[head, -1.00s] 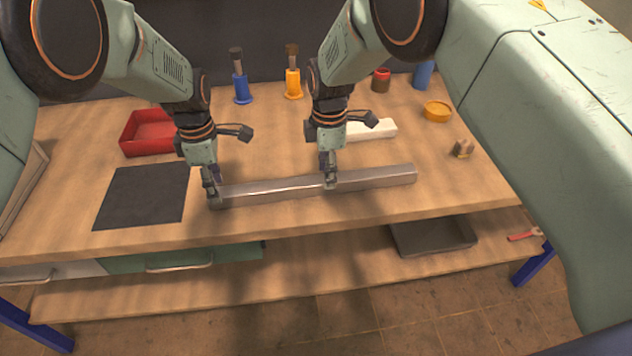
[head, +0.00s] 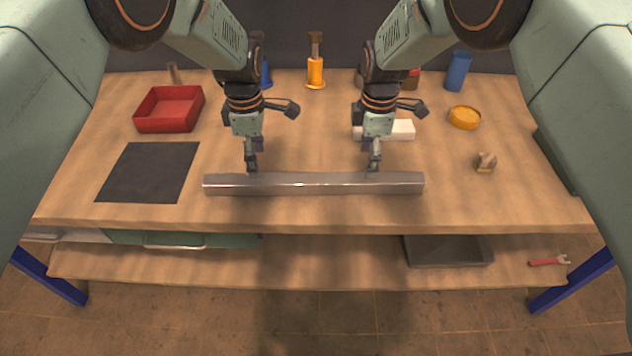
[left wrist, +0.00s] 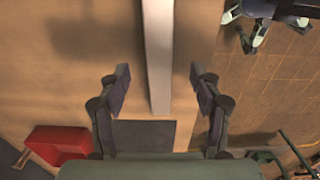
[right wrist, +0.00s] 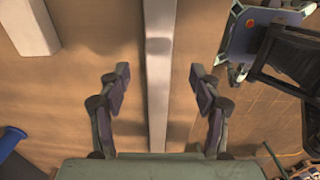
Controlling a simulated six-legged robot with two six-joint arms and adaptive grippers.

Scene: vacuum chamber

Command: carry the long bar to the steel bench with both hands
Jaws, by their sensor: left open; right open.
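The long grey metal bar (head: 315,184) lies flat along the front part of a wooden bench (head: 330,215). My left gripper (head: 251,168) is open over the bar's left part. My right gripper (head: 374,168) is open over its right part. In the left wrist view the bar (left wrist: 158,50) runs between the spread fingers (left wrist: 158,88), its end showing near them. In the right wrist view the bar (right wrist: 160,80) also passes between the open fingers (right wrist: 158,88). Neither gripper visibly touches it; the exact height is unclear. I cannot identify a steel bench.
A black mat (head: 148,172) and red tray (head: 170,109) lie left. A white block (head: 402,130), a yellow round container (head: 464,117) and a small brown object (head: 485,162) are right. Orange (head: 315,70) and blue (head: 458,72) items stand behind. The bench front is clear.

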